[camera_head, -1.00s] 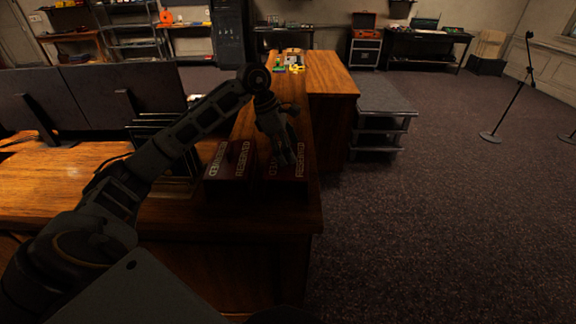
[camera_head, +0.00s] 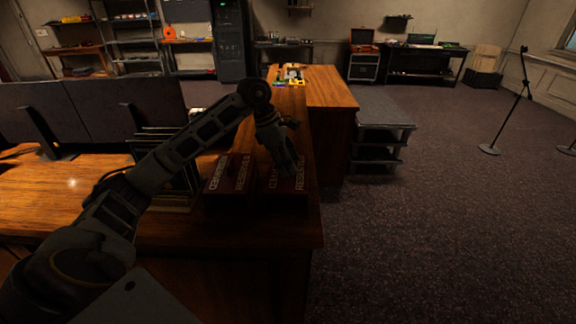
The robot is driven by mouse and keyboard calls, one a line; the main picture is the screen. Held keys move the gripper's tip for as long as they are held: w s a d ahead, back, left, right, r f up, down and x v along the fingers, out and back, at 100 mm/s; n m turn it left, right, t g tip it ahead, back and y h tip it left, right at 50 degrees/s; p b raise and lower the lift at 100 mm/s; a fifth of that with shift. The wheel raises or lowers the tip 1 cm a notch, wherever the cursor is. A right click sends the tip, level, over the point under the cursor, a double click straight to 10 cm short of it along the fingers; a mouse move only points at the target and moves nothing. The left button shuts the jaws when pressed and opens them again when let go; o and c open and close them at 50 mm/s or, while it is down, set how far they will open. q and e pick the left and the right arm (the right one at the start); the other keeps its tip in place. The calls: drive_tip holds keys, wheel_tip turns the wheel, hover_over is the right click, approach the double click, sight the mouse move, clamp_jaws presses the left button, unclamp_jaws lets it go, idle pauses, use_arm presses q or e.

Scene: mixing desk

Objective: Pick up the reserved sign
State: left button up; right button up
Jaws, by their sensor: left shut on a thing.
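Two dark red reserved signs with pale lettering stand side by side near the right end of the wooden desk (camera_head: 190,232). The left reserved sign (camera_head: 227,176) stands free of the gripper. The right reserved sign (camera_head: 298,183) is under my left gripper (camera_head: 287,168), which reaches down from above and is shut on it. The fingers and the sign's top edge are dark, so the exact grip is hard to see. The sign appears to stand at desk level. My right gripper is not in view.
Dark monitors (camera_head: 110,115) and a rack of thin upright items (camera_head: 172,150) stand to the left. The desk runs back to small colourful items (camera_head: 290,76). A grey shelf unit (camera_head: 380,125) stands to the right, with open carpet and a microphone stand (camera_head: 508,110) beyond.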

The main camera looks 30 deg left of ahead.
use_arm(q)
drive_tip(key=shift+r, duration=4.9)
